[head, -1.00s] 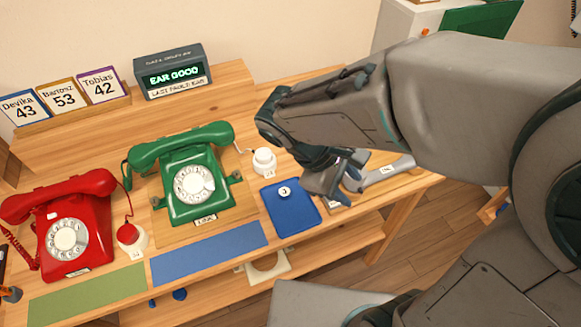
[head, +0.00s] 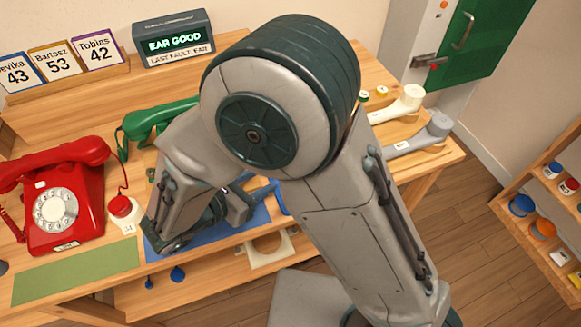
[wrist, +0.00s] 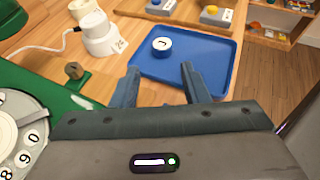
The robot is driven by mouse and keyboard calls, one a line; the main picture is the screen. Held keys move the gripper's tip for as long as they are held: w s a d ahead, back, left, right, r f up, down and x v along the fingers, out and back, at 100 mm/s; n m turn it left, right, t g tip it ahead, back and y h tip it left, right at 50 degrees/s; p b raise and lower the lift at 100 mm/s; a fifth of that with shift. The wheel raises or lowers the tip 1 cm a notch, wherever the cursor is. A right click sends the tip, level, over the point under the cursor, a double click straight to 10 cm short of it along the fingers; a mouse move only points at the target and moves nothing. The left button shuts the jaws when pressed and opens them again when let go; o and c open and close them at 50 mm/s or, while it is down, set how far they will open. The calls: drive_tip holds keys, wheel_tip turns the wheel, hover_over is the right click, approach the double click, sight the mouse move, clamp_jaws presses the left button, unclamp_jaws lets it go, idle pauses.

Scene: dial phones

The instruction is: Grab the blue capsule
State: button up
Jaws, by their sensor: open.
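The blue capsule (wrist: 162,46), short and round with a white marked top, stands on the blue tray (wrist: 215,62) in the wrist view. My gripper (wrist: 160,68) is open and empty. Its two fingers point toward the tray, with the capsule beyond the gap between the fingertips and apart from them. In the head view the capsule is hidden behind my arm, and the tray is mostly hidden too.
The green phone (wrist: 30,70) is close on the left of my gripper. A white capsule-like piece (wrist: 100,35) stands left of the tray. The red phone (head: 65,205) and a red-topped capsule (head: 122,208) are farther left. Handsets (head: 425,135) lie at the right.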

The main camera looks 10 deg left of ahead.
drive_tip(key=x, duration=0.8)
drive_tip(key=shift+d+f, duration=0.15)
drive_tip(key=shift+d, duration=0.1)
drive_tip(key=c, duration=0.7)
